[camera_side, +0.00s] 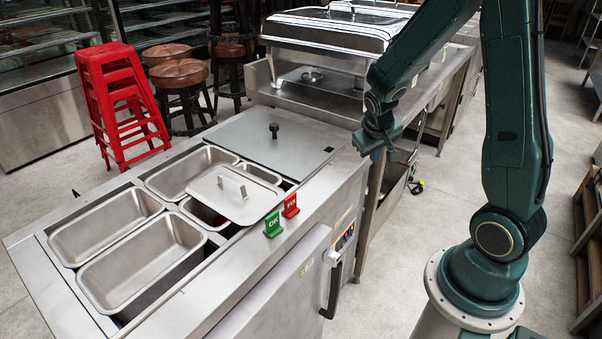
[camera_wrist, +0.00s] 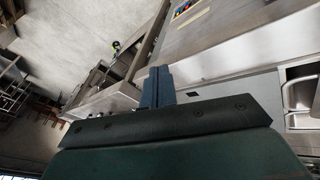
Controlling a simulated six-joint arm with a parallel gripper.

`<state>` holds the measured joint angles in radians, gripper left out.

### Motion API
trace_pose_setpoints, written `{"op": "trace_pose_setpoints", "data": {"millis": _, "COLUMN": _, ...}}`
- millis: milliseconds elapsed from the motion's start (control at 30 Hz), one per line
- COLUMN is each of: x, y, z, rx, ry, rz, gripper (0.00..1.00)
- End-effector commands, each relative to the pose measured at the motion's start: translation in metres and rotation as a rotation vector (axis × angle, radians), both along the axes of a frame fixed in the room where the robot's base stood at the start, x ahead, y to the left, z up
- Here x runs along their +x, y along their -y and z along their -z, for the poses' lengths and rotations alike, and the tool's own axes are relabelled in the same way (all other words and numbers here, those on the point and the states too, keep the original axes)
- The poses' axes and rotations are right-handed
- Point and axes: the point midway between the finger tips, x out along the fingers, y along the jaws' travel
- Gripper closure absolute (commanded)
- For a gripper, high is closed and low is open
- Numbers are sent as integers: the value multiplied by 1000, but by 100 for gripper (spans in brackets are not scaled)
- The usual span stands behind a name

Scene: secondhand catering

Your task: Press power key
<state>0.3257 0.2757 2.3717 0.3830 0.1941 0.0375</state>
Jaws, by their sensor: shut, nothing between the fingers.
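The control panel (camera_side: 345,237) is on the front of the steel counter, above a dark door handle, in the side view. It carries several small coloured keys. In the wrist view the panel (camera_wrist: 182,9) shows at the top edge, partly cut off, with blue, red and yellow patches. Which one is the power key is too small to tell. My gripper (camera_wrist: 158,73) is shut and empty, its fingers together in the wrist view. In the side view my gripper (camera_side: 377,143) is up and to the right of the panel, apart from it.
Green OK (camera_side: 272,224) and red (camera_side: 290,206) signs stand on the counter's front ledge above the panel. Steel pans (camera_side: 141,264) and a loose lid (camera_side: 233,194) fill the counter top. A chafing dish (camera_side: 335,30) stands behind. The floor before the counter is mostly clear.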

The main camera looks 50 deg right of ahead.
Motion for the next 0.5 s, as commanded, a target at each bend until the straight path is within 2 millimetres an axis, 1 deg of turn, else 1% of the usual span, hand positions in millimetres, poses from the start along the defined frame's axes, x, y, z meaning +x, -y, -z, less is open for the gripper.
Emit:
{"op": "trace_pose_setpoints", "data": {"millis": 33, "x": 0, "y": 6, "z": 9, "rx": -8, "ry": -9, "rz": 12, "gripper": 100}}
{"op": "trace_pose_setpoints", "data": {"millis": 200, "x": 1, "y": 23, "z": 34, "rx": -34, "ry": -16, "rz": 50, "gripper": 100}}
{"op": "trace_pose_setpoints", "data": {"millis": 500, "x": 2, "y": 46, "z": 82, "rx": -74, "ry": 1, "rz": 118, "gripper": 100}}
